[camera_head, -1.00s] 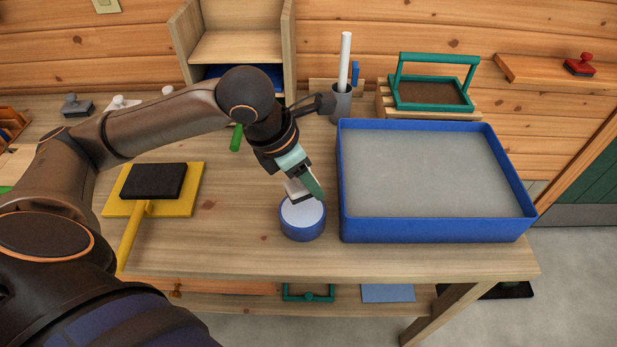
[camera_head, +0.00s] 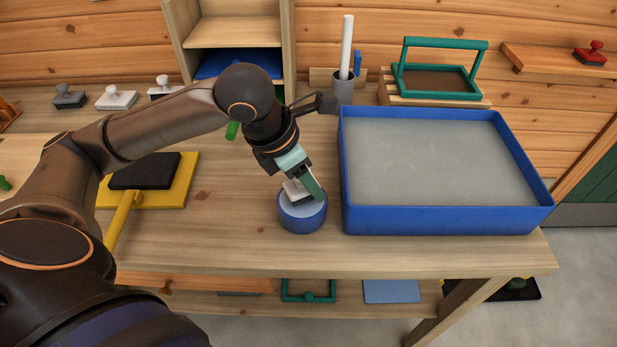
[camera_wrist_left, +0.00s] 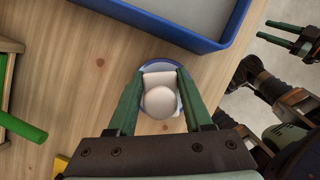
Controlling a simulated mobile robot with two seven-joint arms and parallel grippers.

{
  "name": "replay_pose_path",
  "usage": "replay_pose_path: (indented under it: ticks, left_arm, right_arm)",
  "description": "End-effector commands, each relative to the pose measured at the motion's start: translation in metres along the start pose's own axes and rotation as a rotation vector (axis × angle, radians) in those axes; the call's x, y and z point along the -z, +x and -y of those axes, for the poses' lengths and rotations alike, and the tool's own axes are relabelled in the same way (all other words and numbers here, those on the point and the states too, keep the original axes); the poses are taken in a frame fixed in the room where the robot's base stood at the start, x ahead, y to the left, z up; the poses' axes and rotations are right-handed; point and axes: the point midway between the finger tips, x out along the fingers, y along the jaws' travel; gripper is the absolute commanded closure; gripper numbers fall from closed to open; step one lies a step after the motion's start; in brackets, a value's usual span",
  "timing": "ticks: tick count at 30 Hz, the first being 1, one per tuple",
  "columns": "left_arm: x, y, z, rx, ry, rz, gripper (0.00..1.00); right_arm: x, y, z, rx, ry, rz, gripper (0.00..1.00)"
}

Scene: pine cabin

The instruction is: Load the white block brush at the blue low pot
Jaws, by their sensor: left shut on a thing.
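The white block brush (camera_head: 294,191) has a round knob and a flat block, clear in the left wrist view (camera_wrist_left: 160,102). My left gripper (camera_head: 312,188) is shut on it, one green finger on each side of the knob. The blue low pot (camera_head: 302,224) has a pale surface inside and stands on the bench directly under the brush; its rim shows behind the block in the wrist view (camera_wrist_left: 152,69). The brush is at the pot's opening; its underside is hidden. My right gripper (camera_wrist_left: 282,36) shows only in the wrist view, empty, fingers apart.
A large blue tray (camera_head: 447,221) with a grey surface stands close right of the pot. A yellow board with a black pad (camera_head: 144,171) lies left. White and grey knobbed brushes (camera_head: 117,97) and a grey cup (camera_head: 342,91) stand behind. The front bench strip is clear.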

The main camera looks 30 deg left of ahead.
Motion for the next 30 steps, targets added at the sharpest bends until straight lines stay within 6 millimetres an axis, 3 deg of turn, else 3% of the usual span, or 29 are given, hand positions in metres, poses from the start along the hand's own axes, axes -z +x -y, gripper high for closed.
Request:
replay_pose_path:
  ticks: [30]
  left_arm:
    - [0.0042, 0.0097, -0.0002, -0.001, 0.000, -0.001, 0.94]
  right_arm:
    - [-0.0054, 0.0032, -0.0025, -0.004, 0.000, 0.002, 0.50]
